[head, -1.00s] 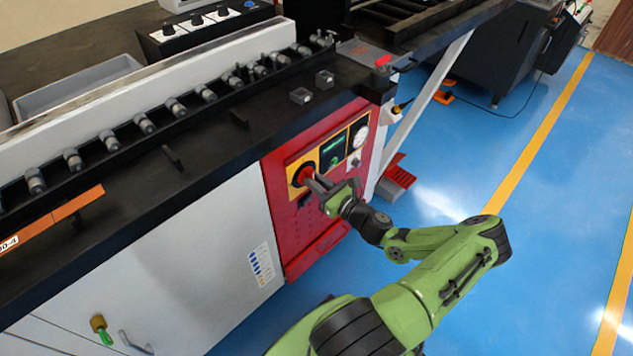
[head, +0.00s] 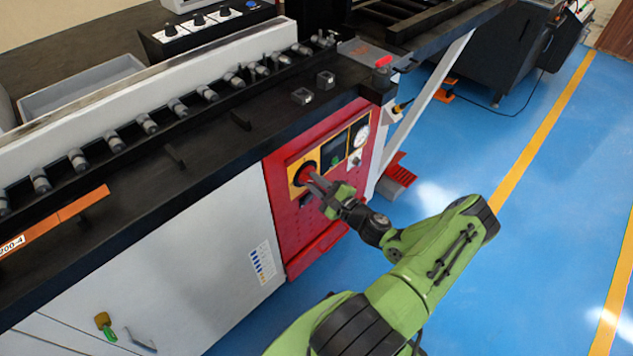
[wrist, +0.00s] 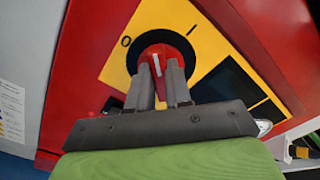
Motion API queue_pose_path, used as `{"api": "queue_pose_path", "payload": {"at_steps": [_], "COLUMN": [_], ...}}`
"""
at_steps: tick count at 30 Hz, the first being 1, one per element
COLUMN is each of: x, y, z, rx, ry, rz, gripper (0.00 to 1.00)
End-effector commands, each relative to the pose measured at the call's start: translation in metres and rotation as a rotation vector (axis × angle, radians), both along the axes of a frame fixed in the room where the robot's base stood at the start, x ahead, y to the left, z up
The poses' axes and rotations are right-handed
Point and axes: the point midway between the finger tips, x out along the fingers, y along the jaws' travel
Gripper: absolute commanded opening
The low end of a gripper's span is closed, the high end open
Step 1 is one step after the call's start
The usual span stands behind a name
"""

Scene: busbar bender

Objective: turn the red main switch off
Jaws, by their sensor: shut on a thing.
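The red main switch (head: 304,172) is a round knob on a yellow plate on the red panel. In the wrist view the red knob (wrist: 154,52) has a dark ring and a pale bar. The plate (wrist: 172,14) carries a 0 at upper left of the knob and an I at upper right. My gripper (wrist: 159,70) is at the knob, its two grey fingers shut on the knob's grip from both sides. It also shows at the switch in the head view (head: 316,181). The fingers hide the lower part of the knob, and the exact pointer direction is hard to tell.
A dark display (head: 334,152) and a round gauge (head: 361,136) are right of the switch. The black machine bed (head: 215,135) overhangs the panel. A white slanted brace (head: 432,92) and a red pedal (head: 398,174) stand to the right.

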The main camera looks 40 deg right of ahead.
Motion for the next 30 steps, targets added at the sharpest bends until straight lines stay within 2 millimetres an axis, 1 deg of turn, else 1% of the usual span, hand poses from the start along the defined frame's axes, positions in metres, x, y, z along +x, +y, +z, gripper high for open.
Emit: {"api": "queue_pose_path", "payload": {"at_steps": [9, 18, 24, 30], "x": [-0.0002, -0.0003, -0.0004, -0.0003], "y": [0.0015, 0.002, 0.002, 0.0021], "z": [-0.003, -0.0044, -0.0056, -0.0056], "rx": [-0.297, -0.543, -0.657, -0.721], "ry": [-0.006, -0.014, -0.016, -0.018], "rz": [0.001, 0.001, 0.003, 0.002], "gripper": [0.0, 0.0, 0.0, 0.0]}}
